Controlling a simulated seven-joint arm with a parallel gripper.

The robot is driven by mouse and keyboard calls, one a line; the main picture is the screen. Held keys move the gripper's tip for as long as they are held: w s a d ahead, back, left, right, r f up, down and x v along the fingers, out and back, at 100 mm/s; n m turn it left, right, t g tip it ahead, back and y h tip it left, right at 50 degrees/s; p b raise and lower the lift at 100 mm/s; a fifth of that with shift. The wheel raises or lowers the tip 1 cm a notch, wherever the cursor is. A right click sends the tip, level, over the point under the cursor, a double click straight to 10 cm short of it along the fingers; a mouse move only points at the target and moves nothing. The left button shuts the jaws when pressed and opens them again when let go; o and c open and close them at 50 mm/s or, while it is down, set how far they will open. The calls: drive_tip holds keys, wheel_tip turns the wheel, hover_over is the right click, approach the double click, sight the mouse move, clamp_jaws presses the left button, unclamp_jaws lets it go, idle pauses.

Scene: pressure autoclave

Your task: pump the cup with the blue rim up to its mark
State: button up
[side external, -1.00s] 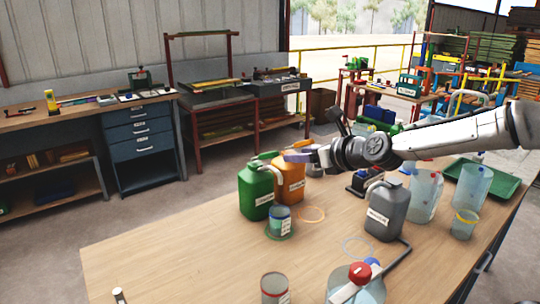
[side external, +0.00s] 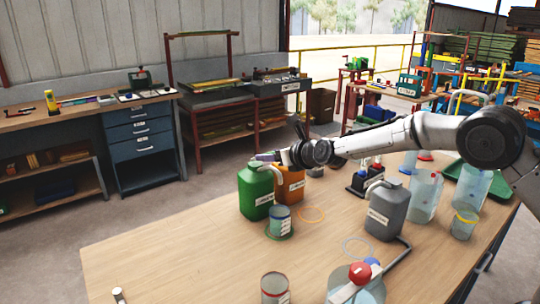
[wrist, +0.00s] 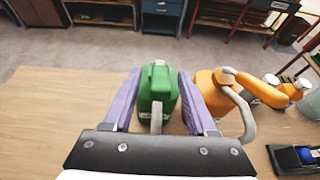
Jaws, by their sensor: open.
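The cup with the blue rim (side external: 280,217) stands upright on the table in front of the green jug, on a green ring (side external: 268,234). A label shows on its side; its mark is too small to read. The green jug (side external: 256,194) stands behind it, with the orange jug (side external: 291,186) to its right. My gripper (side external: 264,158) is open at the top of the green jug. In the wrist view, its purple fingers (wrist: 160,75) appear on either side of the green jug (wrist: 157,92), with a pale spout between them. I cannot tell whether they touch it.
A grey jug (side external: 384,212) with a hose stands right of centre. Clear containers (side external: 424,197) and a yellow-rimmed cup (side external: 464,224) stand further right. A red-rimmed cup (side external: 275,288) and a vessel with red and blue knobs (side external: 362,288) are in front. The table's left front is mostly clear.

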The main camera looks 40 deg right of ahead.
drive_tip(key=shift+w+f, duration=0.1)
drive_tip(key=shift+w, duration=0.25)
clamp_jaws()
idle(1.3)
